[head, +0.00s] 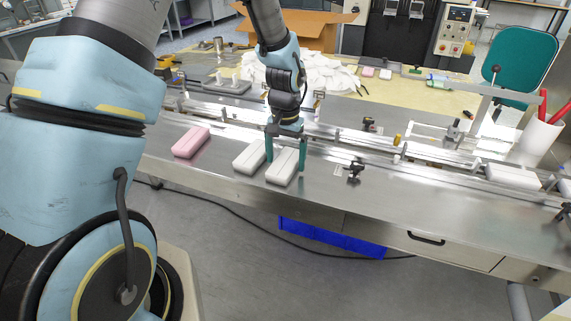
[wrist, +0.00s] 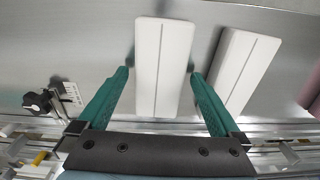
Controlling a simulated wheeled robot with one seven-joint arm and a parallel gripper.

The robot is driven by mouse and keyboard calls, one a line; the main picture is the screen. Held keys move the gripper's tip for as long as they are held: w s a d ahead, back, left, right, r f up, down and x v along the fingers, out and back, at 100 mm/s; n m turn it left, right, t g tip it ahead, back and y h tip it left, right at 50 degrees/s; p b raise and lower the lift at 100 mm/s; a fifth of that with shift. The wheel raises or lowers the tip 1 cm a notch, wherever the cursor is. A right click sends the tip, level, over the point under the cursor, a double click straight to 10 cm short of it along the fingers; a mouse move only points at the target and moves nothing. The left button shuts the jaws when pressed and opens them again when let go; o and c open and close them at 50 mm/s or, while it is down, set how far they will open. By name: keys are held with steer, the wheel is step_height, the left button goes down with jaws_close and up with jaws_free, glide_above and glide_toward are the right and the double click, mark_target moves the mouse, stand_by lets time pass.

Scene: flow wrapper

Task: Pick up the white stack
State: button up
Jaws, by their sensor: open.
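Two white stacks lie side by side on the steel table (head: 215,185). The right-hand white stack in the head view (head: 283,168) is the one between my fingers; it also shows in the wrist view (wrist: 162,65). My gripper (head: 286,160) is open, with one green finger on each side of this stack. In the wrist view the fingers (wrist: 160,72) show a gap to the stack on both sides. The other white stack (head: 249,157) lies close beside it and shows at the right in the wrist view (wrist: 243,65), near one fingertip.
A pink block (head: 191,142) lies left of the white stacks. A conveyor rail (head: 350,135) runs behind them. A black clamp knob (head: 354,171) stands to the right. Another white block (head: 512,176) lies far right. The table front between is clear.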

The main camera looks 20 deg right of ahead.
steer(key=c, duration=1.3)
